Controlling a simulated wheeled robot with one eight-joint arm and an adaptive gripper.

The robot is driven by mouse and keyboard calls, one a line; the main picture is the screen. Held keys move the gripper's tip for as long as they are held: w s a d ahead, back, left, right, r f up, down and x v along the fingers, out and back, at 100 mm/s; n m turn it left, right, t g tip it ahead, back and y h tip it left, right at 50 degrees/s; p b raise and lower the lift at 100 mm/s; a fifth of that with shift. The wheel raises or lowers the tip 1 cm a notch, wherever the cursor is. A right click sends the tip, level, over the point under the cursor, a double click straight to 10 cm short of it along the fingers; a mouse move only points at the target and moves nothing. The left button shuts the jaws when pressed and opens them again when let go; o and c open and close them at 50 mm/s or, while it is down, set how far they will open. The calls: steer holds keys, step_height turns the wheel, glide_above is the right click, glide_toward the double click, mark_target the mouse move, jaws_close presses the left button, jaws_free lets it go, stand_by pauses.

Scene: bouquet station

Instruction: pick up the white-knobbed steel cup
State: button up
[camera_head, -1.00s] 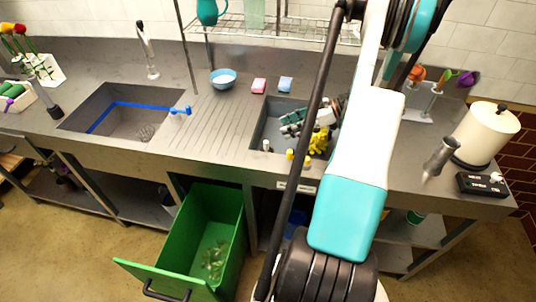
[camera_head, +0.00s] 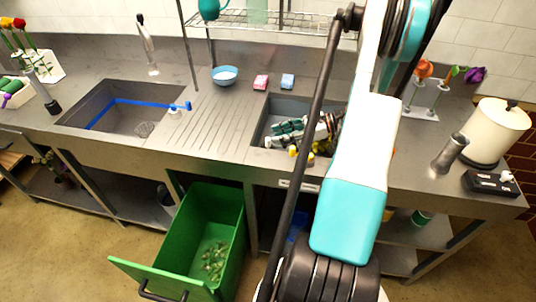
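A small white knob (camera_head: 267,142) shows at the front left rim of the right sink. It may belong to the white-knobbed steel cup, but the steel body cannot be made out. Two small yellow knobs (camera_head: 292,151) stand to its right along the same edge. My gripper (camera_head: 290,130), teal, black and grey, is low over the right sink, just behind and right of the white knob. It looks apart from the knob, and its fingers are too small and cluttered to read. My arm covers the sink's right part.
The right sink (camera_head: 272,112) has raised walls around my gripper. A blue bowl (camera_head: 224,76), pink sponge (camera_head: 261,82) and blue sponge (camera_head: 287,81) lie behind. A green bin (camera_head: 215,215) is below. The ribbed drainboard (camera_head: 205,125) is clear.

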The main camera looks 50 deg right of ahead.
mark_target(268, 138)
steer(key=b+x, duration=0.2)
steer(key=x, duration=0.3)
steer(key=shift+w+f, duration=0.15)
steer(key=shift+f, duration=0.15)
steer(key=shift+d, duration=0.1)
jaws_close()
